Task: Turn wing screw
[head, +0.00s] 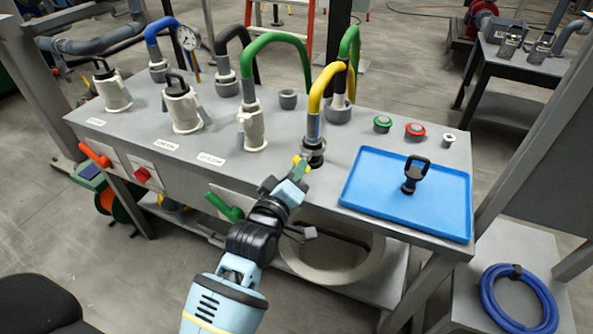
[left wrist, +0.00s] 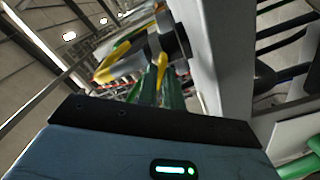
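My left gripper (head: 302,165) reaches up to the table's front edge, at the base of the yellow hose (head: 331,75). Its fingertips are right by the dark fitting (head: 313,152) under that hose, where a small yellow-and-green patch shows. My right gripper is not in view.
A blue tray (head: 375,204) with a black handled part (head: 415,175) is at the table's right. Green (head: 382,122) and red (head: 415,130) buttons sit behind it. White fittings (head: 184,108) and arched hoses stand at left. A white ring-shaped vessel (head: 345,272) is below.

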